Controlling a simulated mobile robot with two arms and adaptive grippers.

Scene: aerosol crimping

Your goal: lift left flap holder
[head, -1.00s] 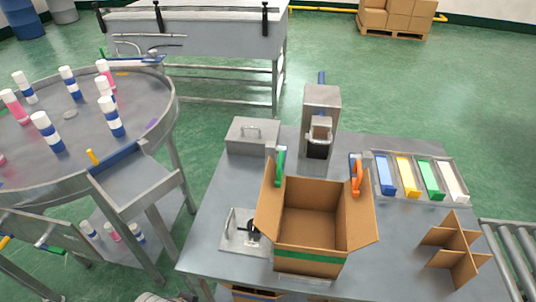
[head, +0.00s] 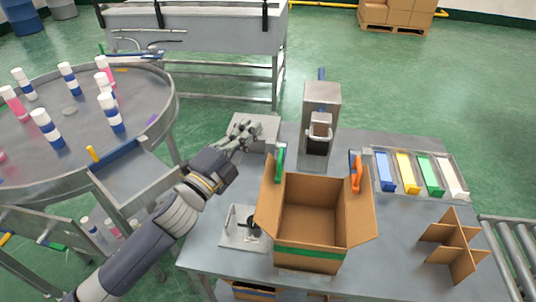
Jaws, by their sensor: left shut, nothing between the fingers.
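The open cardboard box (head: 310,212) stands on the metal table with its side flaps spread out. A green flap holder (head: 280,163) is at the box's back left corner, beside the left flap (head: 267,198). An orange flap holder (head: 356,172) is at the back right corner. My left gripper (head: 250,130) is shut and empty, over the grey lidded box to the left of the green holder and apart from it. My right gripper is out of view.
The grey lidded box (head: 267,147) is partly hidden by my left gripper. A press-like machine (head: 321,110) stands behind the carton. A clamp fixture (head: 240,230) is left of it. Coloured bins (head: 407,175) and a cardboard divider (head: 456,246) are at right.

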